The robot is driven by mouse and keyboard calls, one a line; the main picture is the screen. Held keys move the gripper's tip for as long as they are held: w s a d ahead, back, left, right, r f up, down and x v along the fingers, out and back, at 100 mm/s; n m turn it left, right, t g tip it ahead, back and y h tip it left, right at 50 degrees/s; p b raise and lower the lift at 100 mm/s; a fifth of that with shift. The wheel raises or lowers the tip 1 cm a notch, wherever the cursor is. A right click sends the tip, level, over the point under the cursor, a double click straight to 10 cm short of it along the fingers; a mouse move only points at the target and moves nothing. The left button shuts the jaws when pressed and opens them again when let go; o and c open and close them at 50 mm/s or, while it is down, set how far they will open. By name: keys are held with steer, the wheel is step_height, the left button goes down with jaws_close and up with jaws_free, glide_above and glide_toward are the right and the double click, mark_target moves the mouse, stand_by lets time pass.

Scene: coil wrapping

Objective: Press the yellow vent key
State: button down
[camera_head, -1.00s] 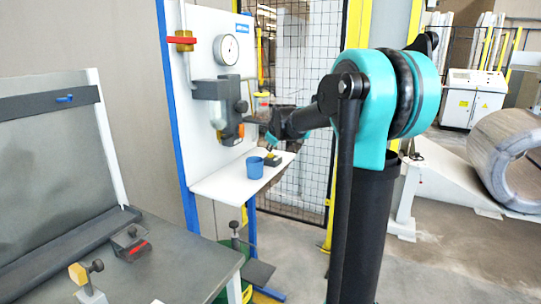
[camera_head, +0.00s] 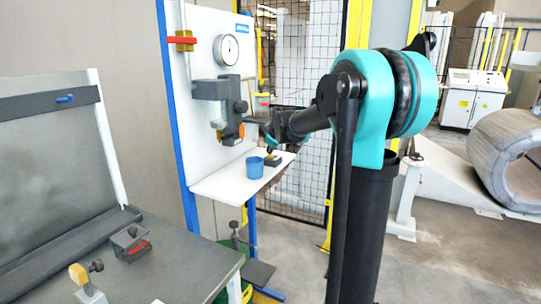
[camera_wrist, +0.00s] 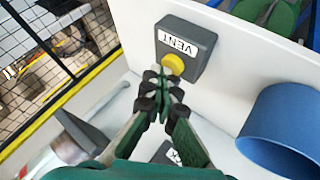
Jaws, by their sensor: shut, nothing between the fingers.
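The vent key (camera_wrist: 173,64) is a round yellow button on the edge of a dark grey box (camera_wrist: 190,42) labelled VENT, in the wrist view. The box sits on a white shelf; in the head view it is a small dark block (camera_head: 273,160) right of the blue cup. My gripper (camera_wrist: 169,88) is shut and empty. Its fingertips appear just below the yellow key in the wrist view, very near it; I cannot tell whether they touch. In the head view my gripper (camera_head: 270,146) is small and partly hidden above the box.
A blue cup (camera_head: 255,168) stands on the white shelf (camera_head: 228,186), close to the box; it also shows in the wrist view (camera_wrist: 285,125). A panel above carries a gauge (camera_head: 229,49), a red-handled valve (camera_head: 184,40) and a grey filter unit (camera_head: 218,92). A mesh fence (camera_head: 310,150) stands behind.

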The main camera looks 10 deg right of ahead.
mark_target(271, 156)
steer(key=shift+r, duration=0.9)
steer(key=shift+r, duration=2.55)
steer(key=s+d+f+m+g, duration=0.1)
steer(key=s+f+m, duration=0.2)
steer(key=s+f, duration=0.7)
steer(key=s+d+f+m+g, duration=0.1)
steer(key=s+f+m+g, duration=0.1)
steer(key=s+f, duration=0.8)
steer(key=s+d+f+m+g+h, duration=0.1)
steer(key=s+f+m, duration=0.4)
steer(key=s, duration=1.6)
step_height(271, 156, down, 6)
steer(key=shift+d+r+g, duration=0.1)
steer(key=shift+d+g, duration=0.4)
steer(key=shift+d, duration=0.05)
